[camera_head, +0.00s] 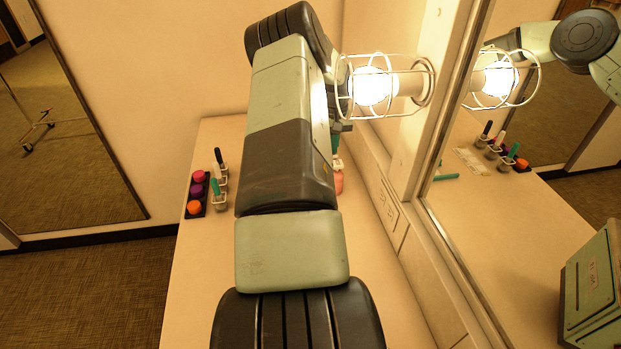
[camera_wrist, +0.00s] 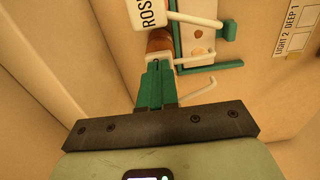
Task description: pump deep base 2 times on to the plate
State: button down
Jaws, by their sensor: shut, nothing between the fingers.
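My gripper (camera_wrist: 158,68) is shut and empty, its teal fingertips close together. In the wrist view they point at a brown bottle (camera_wrist: 160,40) with a pale top; whether they touch it I cannot tell. No label naming it as deep base is readable. Beside it is a white pump head (camera_wrist: 150,12) marked "ROS", with a spout to the right. The pale plate (camera_wrist: 195,38) with some coloured spots lies right of the brown bottle. In the head view, my arm hides most of this area; a pink bottle (camera_head: 338,181) shows beside it.
A teal spatula (camera_wrist: 212,68) lies by the plate. A card (camera_wrist: 290,38) reads "LIGHT 2" and "DEEP 1". Colour pots (camera_head: 196,195) and holders with brushes (camera_head: 218,186) stand left of my arm. A caged lamp (camera_head: 375,85) and the mirror (camera_head: 450,185) are on the right.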

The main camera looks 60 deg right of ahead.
jog(key=shift+r, duration=1.4)
jog(key=shift+f, duration=0.15)
jog(key=shift+f, duration=1.25)
jog(key=shift+r, duration=1.4)
jog(key=shift+r, duration=3)
